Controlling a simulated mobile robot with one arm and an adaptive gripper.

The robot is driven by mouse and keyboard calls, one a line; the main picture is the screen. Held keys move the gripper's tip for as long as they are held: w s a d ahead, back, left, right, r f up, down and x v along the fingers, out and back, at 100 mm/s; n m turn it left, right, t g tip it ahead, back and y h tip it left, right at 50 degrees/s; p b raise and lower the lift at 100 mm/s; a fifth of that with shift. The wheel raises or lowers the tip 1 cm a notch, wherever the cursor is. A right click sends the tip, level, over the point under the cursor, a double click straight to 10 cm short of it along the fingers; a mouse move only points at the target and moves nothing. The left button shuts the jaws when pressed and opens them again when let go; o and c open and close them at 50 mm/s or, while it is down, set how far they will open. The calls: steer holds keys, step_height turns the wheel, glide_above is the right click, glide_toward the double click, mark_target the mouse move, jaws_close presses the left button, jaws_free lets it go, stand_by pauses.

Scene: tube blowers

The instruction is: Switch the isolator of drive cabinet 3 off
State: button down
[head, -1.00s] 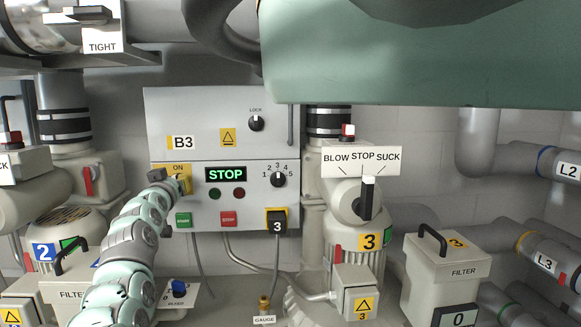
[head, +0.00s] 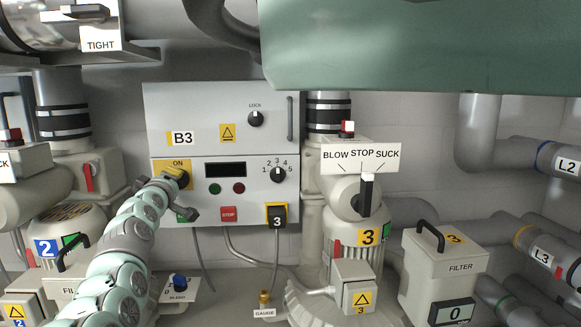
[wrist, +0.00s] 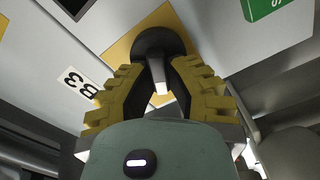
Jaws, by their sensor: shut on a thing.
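Drive cabinet B3 (head: 222,105) is the grey box on the back wall. Its isolator sits on a yellow plate (head: 180,164) marked ON, at the lower door's upper left. In the wrist view the isolator's round black knob (wrist: 158,41) shows on the yellow plate. My gripper (wrist: 159,72) has its yellow fingers shut on the knob's handle, one on each side. In the head view my gripper (head: 178,178) covers most of the knob, so the pointer's position cannot be read. The cabinet display (head: 226,170) is dark.
The lock knob (head: 256,119), selector dial (head: 278,174) and red stop button (head: 229,214) are near on the cabinet. Blower 3 with its BLOW STOP SUCK lever (head: 367,194) stands to the right. A blue bleed knob (head: 180,281) is below.

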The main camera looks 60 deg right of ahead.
steer(key=n, duration=0.1)
steer(key=n+p, duration=0.1)
steer(key=n, duration=0.3)
steer(key=shift+f, duration=0.3)
stand_by(0.4)
steer(key=c, duration=0.9)
jaws_free()
steer(key=shift+c, duration=0.2)
